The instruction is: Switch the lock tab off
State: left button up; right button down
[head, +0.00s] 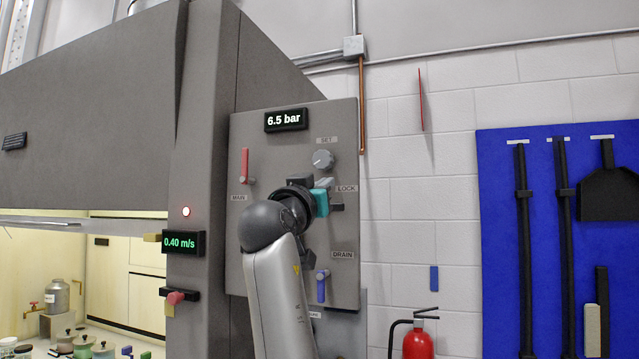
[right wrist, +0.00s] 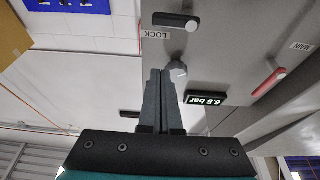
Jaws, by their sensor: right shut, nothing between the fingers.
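The lock tab (head: 337,207) is a dark bar just below the LOCK label on the grey panel. It is partly hidden behind my right gripper in the head view. In the right wrist view the lock tab (right wrist: 175,20) shows whole, upside down, as a black bar lying level with a pale round end. My right gripper (head: 326,184) is in front of the panel between the SET knob and the lock tab. In the right wrist view its fingers (right wrist: 160,73) are shut together and empty, and overlap the knob's edge; contact cannot be told. My left gripper is out of view.
The SET knob (head: 323,159) and the 6.5 bar display (head: 286,120) are above my gripper. A red MAIN lever (head: 245,166) is at the left of the panel. A blue DRAIN lever (head: 321,286) is lower down. A fire extinguisher (head: 418,342) stands at the right.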

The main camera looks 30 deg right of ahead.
jog(key=shift+w+d+f+p, duration=0.35)
jog(key=shift+w+d+p, duration=0.2)
jog(key=shift+d, duration=0.1)
jog(key=shift+w+d+f+p, duration=0.45)
jog(key=shift+w+d, duration=0.1)
jog(key=shift+d, duration=0.15)
jog(key=shift+w+d+f+p, duration=0.3)
jog(key=shift+w+d+p, duration=0.25)
jog(key=shift+d, duration=0.1)
